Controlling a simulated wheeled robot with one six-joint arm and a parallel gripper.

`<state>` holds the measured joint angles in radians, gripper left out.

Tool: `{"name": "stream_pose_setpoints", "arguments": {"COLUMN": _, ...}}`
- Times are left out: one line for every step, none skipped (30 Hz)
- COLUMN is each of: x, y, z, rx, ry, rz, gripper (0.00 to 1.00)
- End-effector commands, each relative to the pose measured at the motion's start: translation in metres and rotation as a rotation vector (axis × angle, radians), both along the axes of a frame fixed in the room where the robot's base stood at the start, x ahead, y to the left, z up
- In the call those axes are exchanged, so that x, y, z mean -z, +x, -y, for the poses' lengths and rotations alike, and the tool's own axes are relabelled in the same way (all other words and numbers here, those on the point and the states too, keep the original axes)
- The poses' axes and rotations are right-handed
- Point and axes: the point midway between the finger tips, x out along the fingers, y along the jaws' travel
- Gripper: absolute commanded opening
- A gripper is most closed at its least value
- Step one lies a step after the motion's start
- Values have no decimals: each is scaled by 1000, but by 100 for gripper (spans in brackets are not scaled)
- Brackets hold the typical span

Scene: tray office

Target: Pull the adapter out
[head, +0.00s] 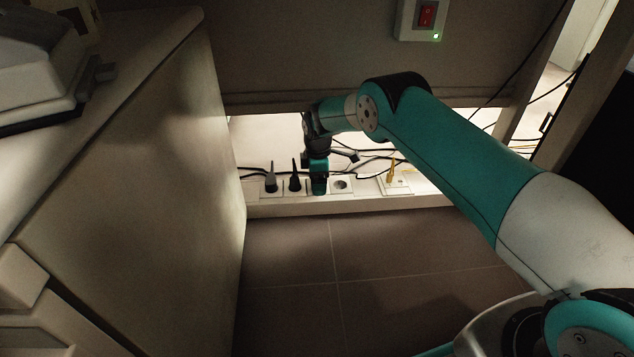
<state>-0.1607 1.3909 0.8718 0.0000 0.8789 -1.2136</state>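A white socket strip (361,200) runs low along the wall under the desk panel. A grey plug (270,181) and a black plug (294,182) sit in its left sockets with dark cables. My gripper (318,183) reaches down to the strip just right of the black plug, in front of or at the socket there. Its fingers are small and dark in this view, so I cannot tell whether they are open or shut on something. No adapter can be told apart for sure; one may be hidden behind my gripper. The round socket (341,185) right of my gripper is empty.
A yellow cable (391,172) enters a square plate farther right. Loose black cables (370,175) lie behind the strip. A cabinet side (170,180) stands close on the left. A red switch (427,15) is on the panel above. The tiled floor (345,265) in front is clear.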

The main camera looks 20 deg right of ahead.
Motion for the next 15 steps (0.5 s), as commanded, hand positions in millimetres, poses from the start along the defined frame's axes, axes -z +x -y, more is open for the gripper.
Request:
{"name": "stream_pose_setpoints", "arguments": {"x": 0, "y": 0, "z": 0, "rx": 0, "ry": 0, "rz": 0, "gripper": 89}}
{"name": "stream_pose_setpoints", "arguments": {"x": 0, "y": 0, "z": 0, "rx": 0, "ry": 0, "rz": 0, "gripper": 89}}
{"name": "stream_pose_setpoints", "arguments": {"x": 0, "y": 0, "z": 0, "rx": 0, "ry": 0, "rz": 0, "gripper": 89}}
{"name": "stream_pose_setpoints", "arguments": {"x": 0, "y": 0, "z": 0, "rx": 0, "ry": 0, "rz": 0, "gripper": 89}}
{"name": "stream_pose_setpoints", "arguments": {"x": 0, "y": 0, "z": 0, "rx": 0, "ry": 0, "rz": 0, "gripper": 89}}
{"name": "stream_pose_setpoints", "arguments": {"x": 0, "y": 0, "z": 0, "rx": 0, "ry": 0, "rz": 0, "gripper": 89}}
{"name": "stream_pose_setpoints", "arguments": {"x": 0, "y": 0, "z": 0, "rx": 0, "ry": 0, "rz": 0, "gripper": 89}}
{"name": "stream_pose_setpoints", "arguments": {"x": 0, "y": 0, "z": 0, "rx": 0, "ry": 0, "rz": 0, "gripper": 89}}
{"name": "stream_pose_setpoints", "arguments": {"x": 0, "y": 0, "z": 0, "rx": 0, "ry": 0, "rz": 0, "gripper": 89}}
{"name": "stream_pose_setpoints", "arguments": {"x": 0, "y": 0, "z": 0, "rx": 0, "ry": 0, "rz": 0, "gripper": 85}}
{"name": "stream_pose_setpoints", "arguments": {"x": 0, "y": 0, "z": 0, "rx": 0, "ry": 0, "rz": 0, "gripper": 78}}
{"name": "stream_pose_setpoints", "arguments": {"x": 0, "y": 0, "z": 0, "rx": 0, "ry": 0, "rz": 0, "gripper": 69}}
{"name": "stream_pose_setpoints", "arguments": {"x": 0, "y": 0, "z": 0, "rx": 0, "ry": 0, "rz": 0, "gripper": 62}}
{"name": "stream_pose_setpoints", "arguments": {"x": 0, "y": 0, "z": 0, "rx": 0, "ry": 0, "rz": 0, "gripper": 55}}
{"name": "stream_pose_setpoints", "arguments": {"x": 0, "y": 0, "z": 0, "rx": 0, "ry": 0, "rz": 0, "gripper": 46}}
